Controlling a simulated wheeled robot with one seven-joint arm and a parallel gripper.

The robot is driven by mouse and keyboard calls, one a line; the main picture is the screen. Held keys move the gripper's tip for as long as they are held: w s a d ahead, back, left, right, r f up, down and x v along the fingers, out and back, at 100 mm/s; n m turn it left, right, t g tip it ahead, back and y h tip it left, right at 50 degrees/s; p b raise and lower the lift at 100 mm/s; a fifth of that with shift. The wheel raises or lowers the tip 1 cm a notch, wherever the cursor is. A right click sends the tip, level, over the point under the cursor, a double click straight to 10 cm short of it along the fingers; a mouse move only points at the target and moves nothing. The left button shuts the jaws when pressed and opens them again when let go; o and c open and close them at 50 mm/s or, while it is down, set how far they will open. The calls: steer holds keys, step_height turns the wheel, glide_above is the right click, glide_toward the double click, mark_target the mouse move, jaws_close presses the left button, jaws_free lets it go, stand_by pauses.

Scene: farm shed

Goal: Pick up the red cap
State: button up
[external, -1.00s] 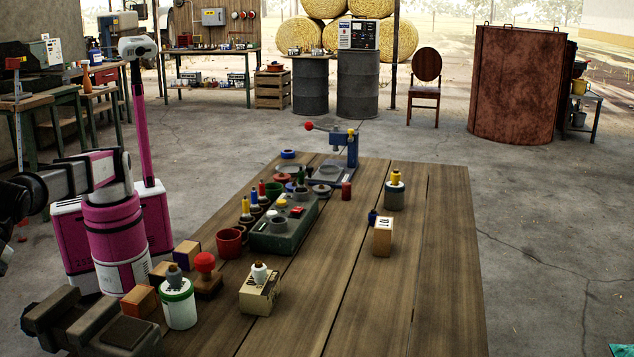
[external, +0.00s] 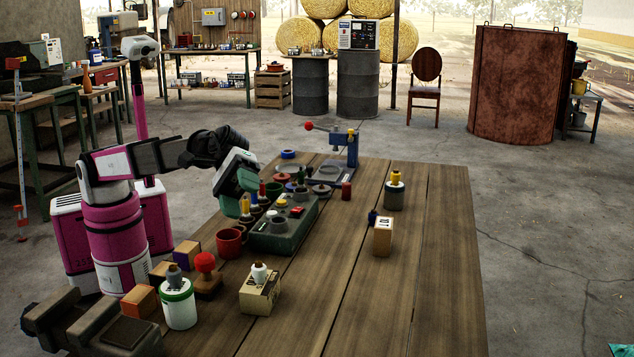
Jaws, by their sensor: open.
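Several small red things could be the red cap, and I cannot tell which one it is. A red cylinder (external: 346,190) stands alone near the blue press. A round red knob (external: 205,262) sits on a dark wooden base at the near left. My gripper (external: 246,205) is open, tilted down over the left edge of the bottle cluster. Its fingertips are small and partly blend with the bottles. It does not appear to hold anything.
A green tray (external: 278,239) with round parts and a red mug (external: 229,243) stand close to my gripper. A blue press (external: 340,165) stands behind. A white tub (external: 178,306), boxes and a dark vise (external: 95,325) crowd the near left.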

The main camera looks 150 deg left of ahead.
steer(key=s+a+n+y, duration=0.1)
steer(key=s+a+n, duration=0.15)
steer(key=a, duration=0.55)
steer(key=s+a+n+y, duration=0.15)
steer(key=s+a, duration=0.25)
steer(key=a, duration=0.5)
steer(key=n+g+h, duration=0.2)
steer(key=n+h, duration=0.1)
steer(key=n, duration=0.4)
glide_above(347, 183)
steer(key=s+a, duration=0.1)
steer(key=s, duration=0.4)
step_height(347, 183, down, 8)
step_height(347, 183, down, 6)
steer(key=shift+w+a+f, duration=0.1)
steer(key=shift+w+f, duration=0.05)
steer(key=shift+f, duration=0.1)
steer(key=shift+x, duration=2.55)
steer(key=shift+a+r, duration=0.1)
steer(key=c, duration=1)
